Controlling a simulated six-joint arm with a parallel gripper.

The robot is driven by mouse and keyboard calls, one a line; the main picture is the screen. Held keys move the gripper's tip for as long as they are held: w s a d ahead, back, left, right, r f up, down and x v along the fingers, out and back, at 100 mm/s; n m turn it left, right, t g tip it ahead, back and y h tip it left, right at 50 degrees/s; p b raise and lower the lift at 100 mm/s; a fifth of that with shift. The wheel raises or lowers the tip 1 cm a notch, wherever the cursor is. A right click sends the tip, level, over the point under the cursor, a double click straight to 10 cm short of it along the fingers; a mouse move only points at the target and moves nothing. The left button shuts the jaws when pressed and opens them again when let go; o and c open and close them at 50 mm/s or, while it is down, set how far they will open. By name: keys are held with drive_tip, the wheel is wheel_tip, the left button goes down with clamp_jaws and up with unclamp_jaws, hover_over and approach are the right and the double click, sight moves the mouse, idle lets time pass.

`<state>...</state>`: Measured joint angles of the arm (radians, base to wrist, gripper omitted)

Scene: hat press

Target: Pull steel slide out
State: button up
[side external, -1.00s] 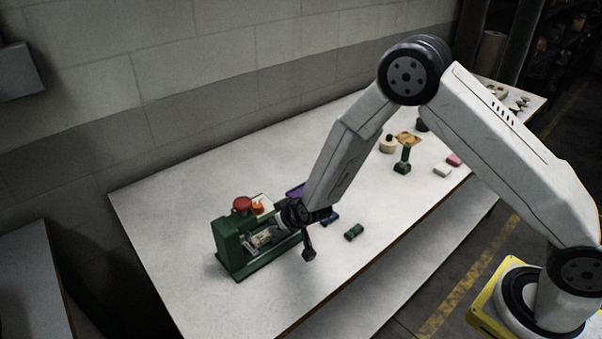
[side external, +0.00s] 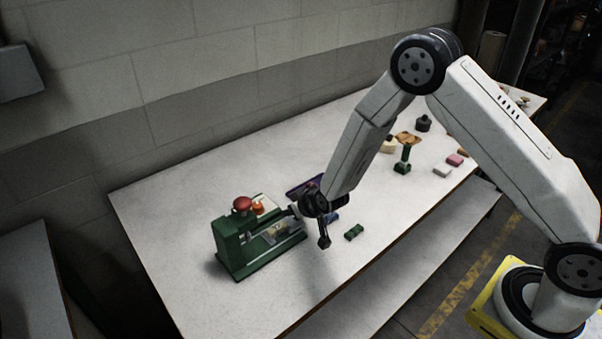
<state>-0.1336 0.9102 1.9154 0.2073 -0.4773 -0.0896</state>
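The hat press (side external: 244,243) is a green machine with a red knob (side external: 242,204) on top, standing near the left end of the white table. The steel slide (side external: 274,234) shows as a pale metal part along the press's green bed, toward its right end. My gripper (side external: 294,211) is at the right end of the bed, pointing left toward the press. Its fingertips are small and dark here, and I cannot tell whether they are closed on the slide.
A small green block (side external: 354,232) lies right of the press. A dark purple tray (side external: 304,187) lies behind my wrist. A green stand (side external: 403,162), a pink block (side external: 454,160) and a white block (side external: 442,171) are farther right. The table's front left is clear.

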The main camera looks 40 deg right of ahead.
drive_tip(key=shift+s, duration=0.1)
drive_tip(key=v, duration=0.7)
drive_tip(key=shift+s+r, duration=0.25)
drive_tip(key=shift+r, duration=0.05)
drive_tip(key=shift+r, duration=0.1)
idle(0.5)
drive_tip(key=s+d+r+g, duration=0.2)
drive_tip(key=s+r+g, duration=0.1)
drive_tip(key=s, duration=0.6)
drive_tip(key=s+d+r+g, duration=0.3)
drive_tip(key=s+r, duration=0.2)
drive_tip(key=s, duration=0.4)
drive_tip(key=shift+s+d+r, duration=0.15)
drive_tip(key=shift+s+r, duration=0.15)
drive_tip(key=shift+s, duration=0.05)
idle(0.8)
